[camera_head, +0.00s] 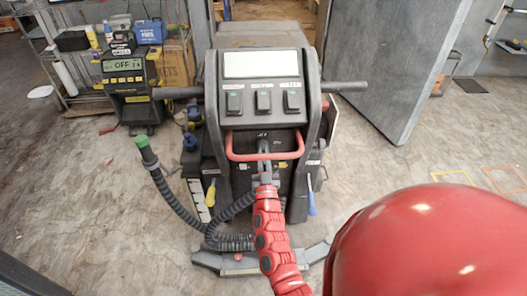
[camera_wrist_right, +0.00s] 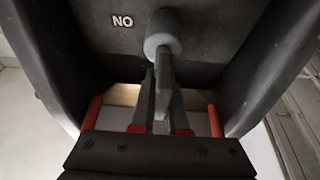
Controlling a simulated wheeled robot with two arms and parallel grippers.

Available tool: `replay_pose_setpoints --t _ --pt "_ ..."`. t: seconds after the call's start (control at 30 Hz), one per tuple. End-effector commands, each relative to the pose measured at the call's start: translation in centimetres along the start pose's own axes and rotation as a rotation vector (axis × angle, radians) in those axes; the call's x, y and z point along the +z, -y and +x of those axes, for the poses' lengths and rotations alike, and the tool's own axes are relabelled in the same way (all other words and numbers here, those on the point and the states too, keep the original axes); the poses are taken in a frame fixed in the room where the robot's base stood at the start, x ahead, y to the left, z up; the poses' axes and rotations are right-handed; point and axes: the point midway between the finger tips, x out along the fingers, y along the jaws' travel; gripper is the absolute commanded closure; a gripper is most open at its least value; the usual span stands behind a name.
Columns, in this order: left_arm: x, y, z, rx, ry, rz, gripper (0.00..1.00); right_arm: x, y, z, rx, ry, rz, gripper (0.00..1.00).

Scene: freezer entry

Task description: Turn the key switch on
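The key switch shows in the right wrist view as a round grey collar (camera_wrist_right: 163,34) on a dark panel, with a flat grey key (camera_wrist_right: 163,82) sticking out. A white label reading "NO" in that picture (camera_wrist_right: 122,20) is left of the collar. My right gripper (camera_wrist_right: 163,95) has its two dark fingers on either side of the key, close against it. In the head view, my right gripper (camera_head: 264,150) reaches into the machine's front under the red handle bar (camera_head: 234,150); the key is hidden there. My left gripper is not in view.
The machine's console has a blank screen (camera_head: 247,64) and several switches. A panel (camera_head: 127,75) reading "OFF" stands at the left beside a shelf. A corrugated hose (camera_head: 172,197) hangs at the machine's left. A large grey door (camera_head: 395,65) is at the right.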

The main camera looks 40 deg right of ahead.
Motion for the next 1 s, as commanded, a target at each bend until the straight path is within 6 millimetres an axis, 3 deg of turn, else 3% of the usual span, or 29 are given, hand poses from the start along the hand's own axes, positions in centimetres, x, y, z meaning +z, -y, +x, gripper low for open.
replay_pose_setpoints --t 0.57,1.0 --pt "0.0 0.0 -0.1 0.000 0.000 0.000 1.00 0.0 -0.2 0.0 0.018 0.000 0.042 1.00" --pt "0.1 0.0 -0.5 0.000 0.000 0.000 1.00 0.3 -1.2 -0.1 0.145 0.000 0.347 1.00"
